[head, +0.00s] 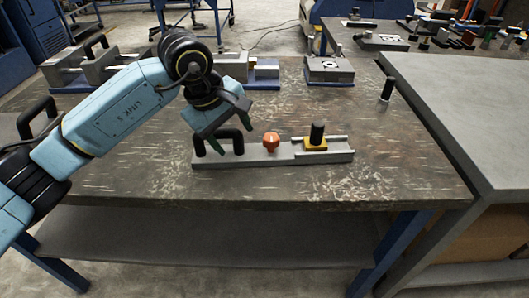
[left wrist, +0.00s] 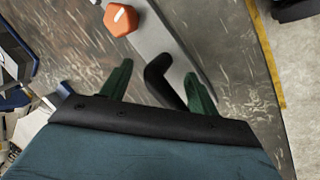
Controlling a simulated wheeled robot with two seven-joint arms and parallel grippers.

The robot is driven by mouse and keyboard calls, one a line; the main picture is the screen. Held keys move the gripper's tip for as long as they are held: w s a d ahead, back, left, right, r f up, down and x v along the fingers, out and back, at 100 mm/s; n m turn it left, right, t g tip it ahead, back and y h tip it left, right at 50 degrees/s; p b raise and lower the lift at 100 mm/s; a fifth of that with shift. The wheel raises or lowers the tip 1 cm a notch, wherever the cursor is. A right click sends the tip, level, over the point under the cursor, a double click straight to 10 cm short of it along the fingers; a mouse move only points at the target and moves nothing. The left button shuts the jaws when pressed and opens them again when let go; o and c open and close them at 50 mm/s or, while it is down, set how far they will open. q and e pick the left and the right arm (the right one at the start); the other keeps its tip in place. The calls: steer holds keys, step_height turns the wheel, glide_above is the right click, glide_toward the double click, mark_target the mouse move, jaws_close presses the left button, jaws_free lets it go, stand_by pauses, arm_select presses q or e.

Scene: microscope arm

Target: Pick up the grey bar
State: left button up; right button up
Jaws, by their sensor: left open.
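The grey bar (head: 255,158) lies on the worn workbench near its front edge. It carries a black handle (head: 232,134) at its left end, an orange knob (head: 271,142) in the middle and a black post on a yellow block (head: 315,141) at the right. My left gripper (head: 221,137) is open over the handle end, pointing down. In the left wrist view the handle (left wrist: 160,72) sits between the green fingertips, with the bar (left wrist: 150,38) running beyond it. The orange knob (left wrist: 120,20) shows past the fingers. I cannot tell whether the fingers touch the handle. My right gripper is not in view.
Grey metal fixtures (head: 95,66) stand at the back left of the workbench (head: 400,185), and another block (head: 329,70) at the back. A black peg (head: 387,89) stands near the right edge. A grey table (head: 470,90) adjoins at the right. The bench right of the bar is clear.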

arm_select(q)
steer(key=shift+f, duration=0.1)
steer(key=shift+c, duration=0.2)
steer(key=c, duration=1.2)
jaws_close()
steer(key=shift+f, duration=0.15)
